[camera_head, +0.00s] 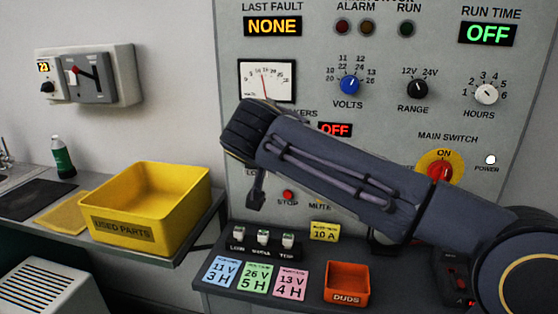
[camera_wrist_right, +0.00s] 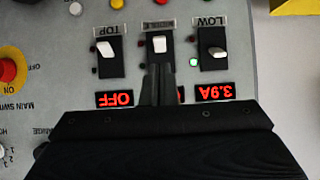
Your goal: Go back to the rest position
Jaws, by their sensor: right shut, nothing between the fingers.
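My right arm reaches in from the right in the head view, across the front of the grey control panel (camera_head: 225,60). My right gripper (camera_head: 256,190) is shut and empty, in front of the panel's lower left part. In the right wrist view, which shows the panel upside down, the shut fingers (camera_wrist_right: 159,75) lie just below the middle breaker switch (camera_wrist_right: 160,44) in the picture; I cannot tell whether they touch the panel. The top switch (camera_wrist_right: 106,50) and low switch (camera_wrist_right: 213,51) stand either side. My left gripper is not in view.
A shelf below the panel holds coloured cards (camera_head: 257,277), an orange DUDS bin (camera_head: 347,283) and small labelled modules (camera_head: 263,240). A yellow USED PARTS bin (camera_head: 125,228) stands on the left counter. The red-and-yellow main switch (camera_head: 440,168) is close to my arm.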

